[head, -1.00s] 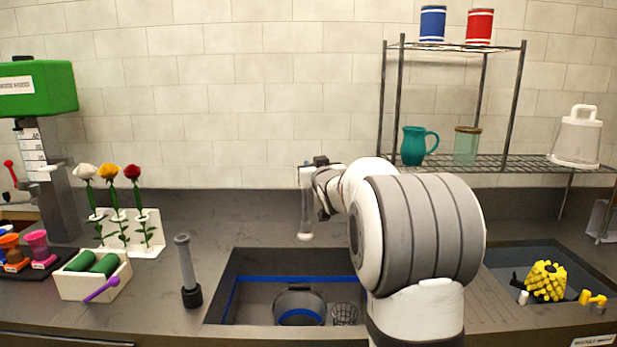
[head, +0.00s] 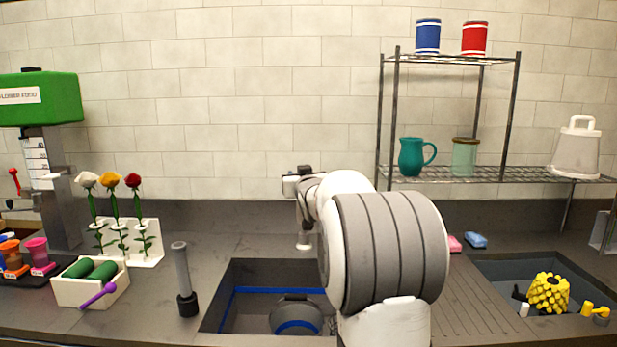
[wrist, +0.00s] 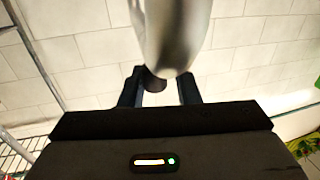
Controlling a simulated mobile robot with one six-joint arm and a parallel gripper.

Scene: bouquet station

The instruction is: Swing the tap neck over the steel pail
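The tap neck (head: 304,228) is a pale metal tube that hangs behind the sink, just left of my arm. In the wrist view the tap neck (wrist: 175,35) is a blurred, shiny tube close to the camera, coming down from the top. My gripper (head: 303,185) is at its upper part; much of it is hidden by my arm. In the wrist view my gripper's (wrist: 160,90) two dark fingers stand apart, with the tube's end showing across the gap. I see no clear grip on it. The steel pail (head: 297,312) stands in the sink, nearer than the neck's lower end.
The sink (head: 245,300) has a blue line inside. A grey tube on a black base (head: 182,280) stands left of it. A flower stand (head: 145,245) and cream box (head: 90,287) are further left. A wire rack (head: 450,172) and second basin (head: 500,275) are right.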

